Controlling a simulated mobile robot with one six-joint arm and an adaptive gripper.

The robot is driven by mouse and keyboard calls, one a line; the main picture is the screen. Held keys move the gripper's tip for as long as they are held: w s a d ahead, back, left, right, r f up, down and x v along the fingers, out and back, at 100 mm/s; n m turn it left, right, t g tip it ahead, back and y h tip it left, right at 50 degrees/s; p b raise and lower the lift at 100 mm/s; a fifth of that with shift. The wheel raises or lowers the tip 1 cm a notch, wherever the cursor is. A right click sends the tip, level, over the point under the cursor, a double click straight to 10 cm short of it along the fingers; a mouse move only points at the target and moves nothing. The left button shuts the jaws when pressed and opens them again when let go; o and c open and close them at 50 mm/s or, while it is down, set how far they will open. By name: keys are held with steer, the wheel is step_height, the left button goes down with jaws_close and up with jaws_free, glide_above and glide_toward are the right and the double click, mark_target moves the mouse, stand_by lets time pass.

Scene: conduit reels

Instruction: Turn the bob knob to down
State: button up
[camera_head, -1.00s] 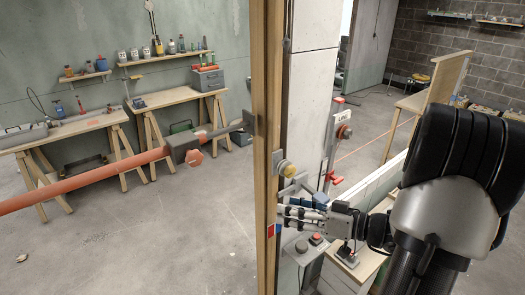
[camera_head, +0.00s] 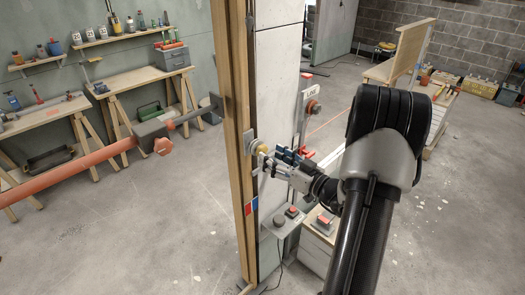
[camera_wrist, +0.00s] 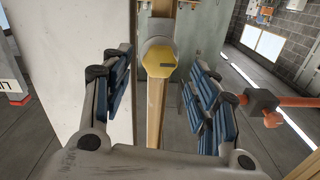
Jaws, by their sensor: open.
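A yellow knob (camera_head: 262,148) sits on a round grey mount on the wooden post (camera_head: 232,110). I take it for the bob knob. In the wrist view the knob (camera_wrist: 158,62) shows a six-sided yellow face with a short dark mark toward its right side. My gripper (camera_head: 268,163) is open and empty, at about the knob's height and close to it. In the wrist view its blue-padded fingers stand left and right of the knob, with visible gaps on both sides. I cannot tell how deep the knob lies between the fingertips.
A red bar (camera_head: 60,175) with a grey block and red hand knob joins the post from the left. A red lever (camera_head: 306,152) is near my gripper's right. Workbenches stand back left; the left floor is open.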

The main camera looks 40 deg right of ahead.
mark_target(263, 151)
steer(key=w, duration=0.5)
steer(key=shift+a, duration=0.2)
steer(key=shift+c, duration=0.5)
steer(key=c, duration=1)
steer(key=shift+f+b, duration=0.1)
steer(key=shift+b, duration=0.2)
